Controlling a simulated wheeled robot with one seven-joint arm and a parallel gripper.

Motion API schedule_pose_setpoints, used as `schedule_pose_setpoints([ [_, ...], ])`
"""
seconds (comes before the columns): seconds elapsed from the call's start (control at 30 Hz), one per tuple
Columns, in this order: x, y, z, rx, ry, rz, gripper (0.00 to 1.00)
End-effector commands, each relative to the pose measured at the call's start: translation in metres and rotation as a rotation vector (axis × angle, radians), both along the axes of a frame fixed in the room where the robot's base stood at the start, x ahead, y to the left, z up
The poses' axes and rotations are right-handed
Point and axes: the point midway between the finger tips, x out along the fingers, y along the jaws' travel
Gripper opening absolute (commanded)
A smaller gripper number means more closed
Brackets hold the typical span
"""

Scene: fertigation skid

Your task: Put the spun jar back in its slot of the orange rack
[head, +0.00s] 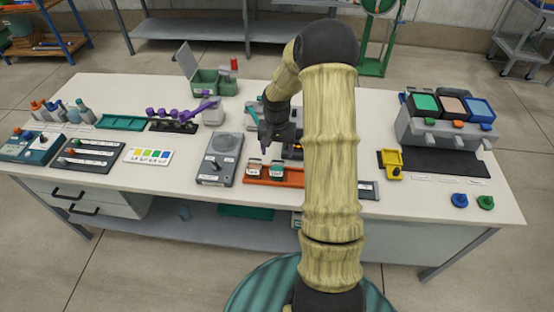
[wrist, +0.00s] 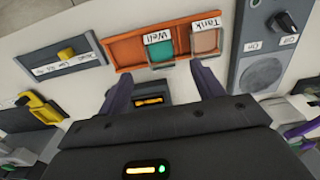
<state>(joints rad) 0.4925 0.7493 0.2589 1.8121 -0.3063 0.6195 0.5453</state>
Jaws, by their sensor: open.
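The orange rack (head: 290,184) lies on the table below my gripper; it also shows in the wrist view (wrist: 124,50). In the wrist view it holds a teal jar labelled "Well" (wrist: 159,52) and a peach jar labelled "Tank" (wrist: 206,41). The rack's left part there looks empty. My gripper (wrist: 162,76) is open with its purple fingers spread, and no jar shows between them. In the head view my gripper (head: 279,146) hangs over the rack's back side, partly hidden by my arm. I cannot make out a third jar.
A dark device with a lit yellow display (wrist: 152,101) lies between the fingers' lines of sight. A grey dial box (head: 222,158) stands left of the rack. A grey unit with coloured lids (head: 445,128) is at the right. Table front right is mostly free.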

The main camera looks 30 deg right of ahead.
Motion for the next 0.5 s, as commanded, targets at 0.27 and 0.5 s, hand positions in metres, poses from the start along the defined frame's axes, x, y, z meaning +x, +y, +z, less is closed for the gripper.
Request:
schedule_pose_setpoints([
  [0.27, -0.0002, 0.0004, 0.0099, 0.001, 0.000, 0.000, 0.67],
  [0.5, 0.0000, 0.0004, 0.0097, 0.001, 0.000, 0.000, 0.67],
])
